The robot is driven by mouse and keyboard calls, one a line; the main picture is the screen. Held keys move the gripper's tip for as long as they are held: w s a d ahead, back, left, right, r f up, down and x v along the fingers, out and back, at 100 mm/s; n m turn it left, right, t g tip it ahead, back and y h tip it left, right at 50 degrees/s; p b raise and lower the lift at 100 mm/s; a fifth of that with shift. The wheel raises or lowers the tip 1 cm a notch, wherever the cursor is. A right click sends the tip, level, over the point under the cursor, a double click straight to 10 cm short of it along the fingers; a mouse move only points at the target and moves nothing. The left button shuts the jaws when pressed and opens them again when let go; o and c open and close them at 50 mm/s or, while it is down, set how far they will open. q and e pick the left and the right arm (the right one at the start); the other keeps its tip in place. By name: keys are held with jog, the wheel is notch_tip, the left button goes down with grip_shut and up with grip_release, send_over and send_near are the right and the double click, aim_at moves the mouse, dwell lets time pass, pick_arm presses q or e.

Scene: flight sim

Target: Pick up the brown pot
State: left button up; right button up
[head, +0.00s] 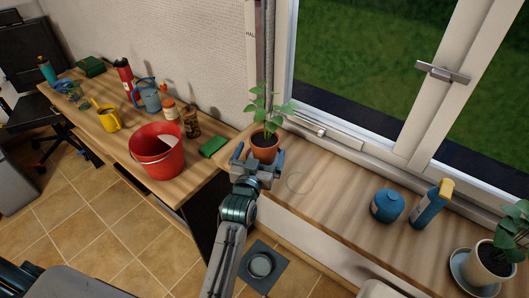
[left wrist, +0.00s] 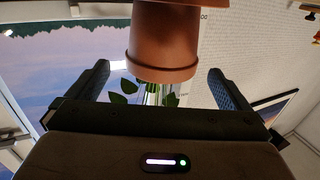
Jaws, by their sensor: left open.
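The brown pot (head: 264,148) stands on the wooden window sill and holds a green leafy plant (head: 262,113). My left gripper (head: 258,161) is open at the near side of the pot, its fingers apart to the left and right of it. In the left wrist view the pot (left wrist: 163,45) hangs upside down in the picture, between and beyond the two open fingers (left wrist: 160,88). I see no clear contact between the fingers and the pot. My right gripper is not in view.
The sill (head: 330,205) is mostly clear right of the pot, up to a blue round container (head: 387,205) and a blue bottle (head: 428,206). A red bucket (head: 158,152) and green sponge (head: 213,146) are on the desk at left. The window frame (head: 335,135) runs behind.

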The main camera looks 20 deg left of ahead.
aim_at(268, 129)
pick_arm(q)
jog(key=w+b, duration=0.2)
jog(key=w, duration=0.1)
jog(key=w+b, duration=0.1)
jog(key=w, duration=0.1)
jog(key=shift+a+r, duration=0.1)
jog(key=shift+a, duration=0.15)
jog(key=shift+w, duration=0.5)
jog(key=shift+r, duration=0.15)
jog(key=shift+s, duration=0.15)
jog(key=c, duration=1.3)
